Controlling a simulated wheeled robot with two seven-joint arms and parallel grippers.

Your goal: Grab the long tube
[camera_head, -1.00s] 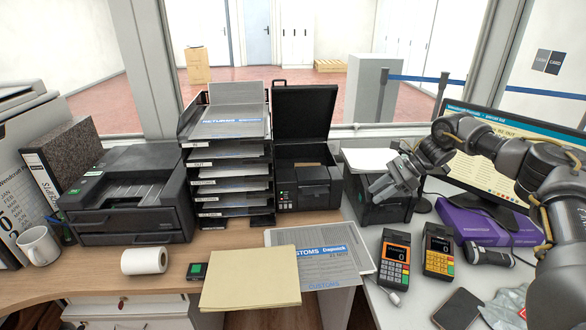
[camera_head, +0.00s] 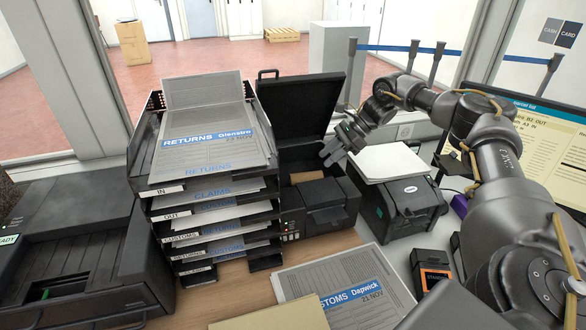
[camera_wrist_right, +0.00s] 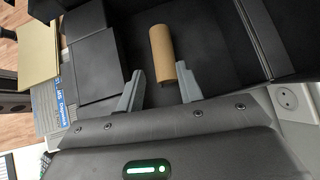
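A brown cardboard tube (camera_head: 307,176) lies inside the open black printer (camera_head: 318,212), behind its front cover. In the right wrist view the tube (camera_wrist_right: 163,55) shows nearly whole, with its near end between the fingertips in the picture. My right gripper (camera_head: 335,152) is above the printer's open bay, to the right of the tube in the head view. Its two grey fingers (camera_wrist_right: 160,75) are spread, with a gap on each side of the tube. I cannot tell how far above the tube they are. My left gripper is out of view.
The printer's raised lid (camera_head: 300,105) stands behind the bay. A black tray stack (camera_head: 205,190) is close on the left. A black box with white sheets on top (camera_head: 405,205) stands on the right. Papers (camera_head: 350,285) lie in front.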

